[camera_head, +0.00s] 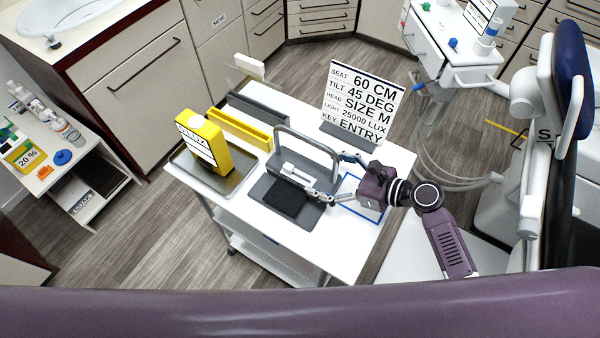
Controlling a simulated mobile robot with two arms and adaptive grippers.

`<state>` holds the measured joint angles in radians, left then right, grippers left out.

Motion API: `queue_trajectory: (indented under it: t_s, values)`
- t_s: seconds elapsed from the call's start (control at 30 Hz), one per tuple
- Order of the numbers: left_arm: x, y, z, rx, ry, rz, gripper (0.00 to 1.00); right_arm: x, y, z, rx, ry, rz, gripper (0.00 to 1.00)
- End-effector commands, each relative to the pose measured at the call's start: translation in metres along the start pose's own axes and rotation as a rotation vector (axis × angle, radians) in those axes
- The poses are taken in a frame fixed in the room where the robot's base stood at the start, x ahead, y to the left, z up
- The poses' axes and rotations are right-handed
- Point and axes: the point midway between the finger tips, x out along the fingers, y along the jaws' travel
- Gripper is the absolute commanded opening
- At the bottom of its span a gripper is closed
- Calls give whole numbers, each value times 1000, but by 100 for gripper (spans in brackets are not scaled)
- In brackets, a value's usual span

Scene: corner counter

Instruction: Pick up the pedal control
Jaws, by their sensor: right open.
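The pedal control (262,187) is a dark grey plate with a black ribbed pad and a tall grey loop handle. It sits on the white cart top (232,204), in the middle. My right gripper (332,178) comes in from the right with its fingers open. The right side of the loop handle shows between or just by the fingertips; I cannot tell whether they touch it. My left gripper is not in view.
A yellow box (204,144) stands on a metal tray (236,181) at the cart's left. Yellow (240,130) and grey (262,107) holders stand behind. A sign (358,100) stands at the back right. A blue outlined square (351,190) lies under my right gripper.

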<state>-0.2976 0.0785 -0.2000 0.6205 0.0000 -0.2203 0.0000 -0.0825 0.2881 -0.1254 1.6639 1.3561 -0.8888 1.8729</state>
Motion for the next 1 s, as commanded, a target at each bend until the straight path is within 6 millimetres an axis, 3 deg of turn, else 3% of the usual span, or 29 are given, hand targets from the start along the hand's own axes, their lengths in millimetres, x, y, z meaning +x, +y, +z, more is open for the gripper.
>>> queue_trajectory:
  t_s: [0.1,0.23,0.57,1.0]
  values:
    - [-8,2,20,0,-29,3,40,18,5,0,3,-1,1,82]
    - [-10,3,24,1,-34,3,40,36,5,-2,1,-1,0,82]
    - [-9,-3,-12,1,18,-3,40,44,6,-4,-1,1,0,82]
    - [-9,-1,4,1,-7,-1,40,43,6,-3,-1,1,-1,33]
